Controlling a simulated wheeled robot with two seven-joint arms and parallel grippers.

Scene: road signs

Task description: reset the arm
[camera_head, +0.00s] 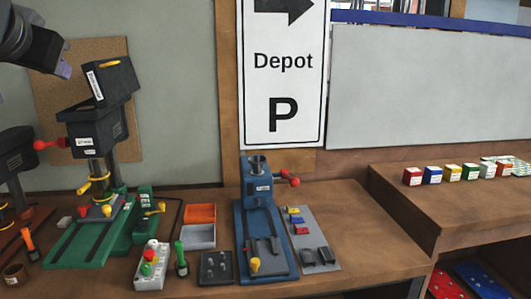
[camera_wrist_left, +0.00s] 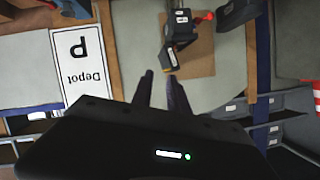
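My left arm comes in at the top left of the head view, with my left gripper (camera_head: 64,70) raised in front of the wall, well above the bench. In the left wrist view its two dark fingers (camera_wrist_left: 160,76) stand apart with a gap and nothing between them. The wrist picture is upside down. My right arm and gripper are not in view.
A green drill press (camera_head: 88,210) with a dark tilted head (camera_head: 112,82) stands just below and right of my left gripper. A blue press (camera_head: 258,210) stands mid-bench under a Depot sign (camera_head: 283,70). Coloured boxes (camera_head: 452,173) line the right shelf.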

